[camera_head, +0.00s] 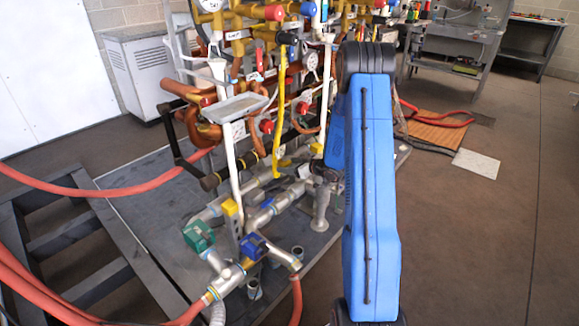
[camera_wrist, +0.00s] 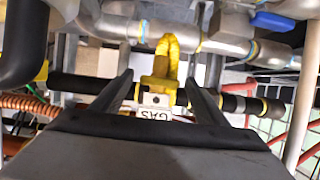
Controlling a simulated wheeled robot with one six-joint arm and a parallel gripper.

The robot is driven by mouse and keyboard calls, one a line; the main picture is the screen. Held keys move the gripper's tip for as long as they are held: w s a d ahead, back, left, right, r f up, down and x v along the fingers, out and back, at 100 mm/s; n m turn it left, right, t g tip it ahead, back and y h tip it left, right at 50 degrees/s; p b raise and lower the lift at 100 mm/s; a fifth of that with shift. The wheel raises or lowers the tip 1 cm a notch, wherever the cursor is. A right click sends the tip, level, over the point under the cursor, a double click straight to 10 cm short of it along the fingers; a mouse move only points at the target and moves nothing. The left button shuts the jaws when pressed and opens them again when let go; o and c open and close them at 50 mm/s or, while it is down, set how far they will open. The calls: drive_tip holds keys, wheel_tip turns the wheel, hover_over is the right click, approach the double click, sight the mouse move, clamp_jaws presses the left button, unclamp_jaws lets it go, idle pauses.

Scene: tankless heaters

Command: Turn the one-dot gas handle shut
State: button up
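In the wrist view, a yellow handle (camera_wrist: 158,84) sits between the fingers of my gripper (camera_wrist: 159,77). A plate with one dark dot (camera_wrist: 155,99) shows on its near side, above an upside-down "GAS" label (camera_wrist: 154,114). The fingers are spread wide, one on each side of the handle, with visible gaps; I cannot tell whether either touches it. A bent yellow pipe (camera_wrist: 176,43) rises behind the handle. In the head view my blue arm covers part of the pipework, and my gripper cannot be made out there.
Silver pipes (camera_wrist: 230,46) run across behind the handle, and a dark bar (camera_wrist: 83,84) runs on both sides. Open floor (camera_head: 470,235) lies right.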

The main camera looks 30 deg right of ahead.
idle(0.3)
drive_tip(key=v, duration=1.7)
drive_tip(key=shift+s, duration=0.2)
